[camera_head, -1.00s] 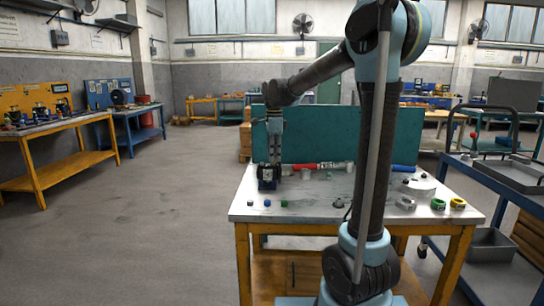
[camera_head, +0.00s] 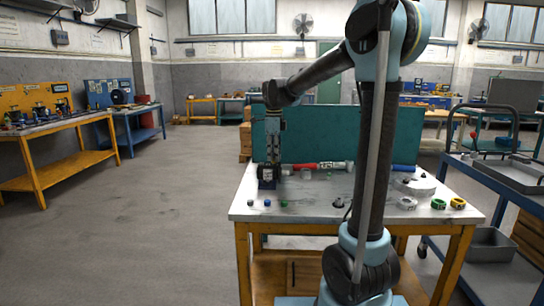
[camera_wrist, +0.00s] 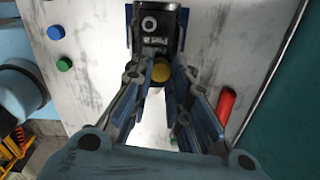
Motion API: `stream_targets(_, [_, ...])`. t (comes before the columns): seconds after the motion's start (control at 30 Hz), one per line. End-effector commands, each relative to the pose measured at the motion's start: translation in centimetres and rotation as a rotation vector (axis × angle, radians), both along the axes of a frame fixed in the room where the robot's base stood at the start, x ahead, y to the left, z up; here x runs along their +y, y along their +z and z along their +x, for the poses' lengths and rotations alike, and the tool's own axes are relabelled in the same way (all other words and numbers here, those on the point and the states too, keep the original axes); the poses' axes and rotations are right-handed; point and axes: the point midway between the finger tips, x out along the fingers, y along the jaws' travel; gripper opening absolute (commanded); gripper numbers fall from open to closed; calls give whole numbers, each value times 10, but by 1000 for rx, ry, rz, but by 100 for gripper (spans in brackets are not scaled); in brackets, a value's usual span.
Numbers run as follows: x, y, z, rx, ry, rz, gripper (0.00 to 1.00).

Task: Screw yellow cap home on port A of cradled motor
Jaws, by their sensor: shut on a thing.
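The yellow cap (camera_wrist: 161,71) shows between my fingertips in the wrist view, just below the dark motor (camera_wrist: 152,28). My gripper (camera_wrist: 160,78) is shut on the cap, with one finger on each side. The cap is close against the motor's near end; I cannot tell whether it touches the port or how deep it sits. Blue cradle parts (camera_wrist: 184,18) show beside the motor. In the head view my gripper (camera_head: 273,164) points down at the motor (camera_head: 267,181) near the table's left side. The cap cannot be made out there.
A blue cap (camera_wrist: 55,32) and a green cap (camera_wrist: 64,64) lie on the table left of the motor. A red cylinder (camera_wrist: 226,103) lies to the right. A teal panel (camera_head: 325,135) stands behind.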

Motion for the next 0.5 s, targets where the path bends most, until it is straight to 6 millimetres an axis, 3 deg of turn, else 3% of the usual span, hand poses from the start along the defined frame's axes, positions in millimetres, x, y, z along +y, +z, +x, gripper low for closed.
stream_targets(0.03, [0, 0, 0, -1, 1, 1, 0])
stream_targets(0.07, [0, 0, 0, -1, 1, 1, 19])
stream_targets(0.1, [0, 0, 0, 0, 1, 1, 28])
stream_targets(0.5, [0, 0, 0, 0, 10, 0, 28])
